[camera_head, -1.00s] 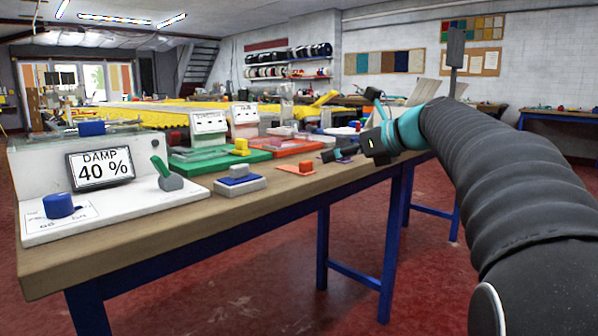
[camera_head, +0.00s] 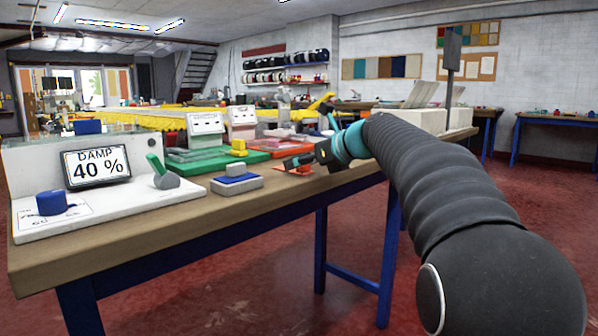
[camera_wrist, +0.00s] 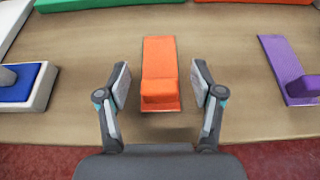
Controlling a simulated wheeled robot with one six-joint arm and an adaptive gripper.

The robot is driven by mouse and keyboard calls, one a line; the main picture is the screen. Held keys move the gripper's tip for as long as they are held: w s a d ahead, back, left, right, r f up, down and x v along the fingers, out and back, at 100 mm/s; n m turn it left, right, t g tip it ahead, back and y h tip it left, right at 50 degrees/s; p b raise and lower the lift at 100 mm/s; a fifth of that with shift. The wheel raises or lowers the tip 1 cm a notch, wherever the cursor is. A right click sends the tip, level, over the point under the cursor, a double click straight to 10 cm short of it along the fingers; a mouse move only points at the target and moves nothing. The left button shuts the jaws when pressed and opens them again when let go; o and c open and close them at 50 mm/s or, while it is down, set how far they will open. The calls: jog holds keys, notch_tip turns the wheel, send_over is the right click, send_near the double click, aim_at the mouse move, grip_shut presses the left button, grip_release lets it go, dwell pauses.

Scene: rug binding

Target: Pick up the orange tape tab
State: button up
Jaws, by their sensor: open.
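The orange tape tab (camera_wrist: 160,70) lies on the wooden table, a flat orange strip with a raised block at its near end. In the wrist view it sits in the middle, between the two spread fingers of my gripper (camera_wrist: 160,88), with a gap on both sides. My gripper is open and empty. In the head view my gripper (camera_head: 300,160) is low over the table, and only a small orange part of the tab (camera_head: 294,171) shows beneath it. The height of the fingers over the table is hard to tell.
A purple tab (camera_wrist: 288,68) lies to the right in the wrist view, and a blue-and-white block (camera_wrist: 22,84) to the left. Green (camera_head: 205,162) and red trays stand behind. A white unit with a DAMP 40 % display (camera_head: 96,166) is at the left. The table's front edge is close.

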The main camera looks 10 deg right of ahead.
jog(key=c, duration=1.1)
jog(key=shift+r, duration=0.1)
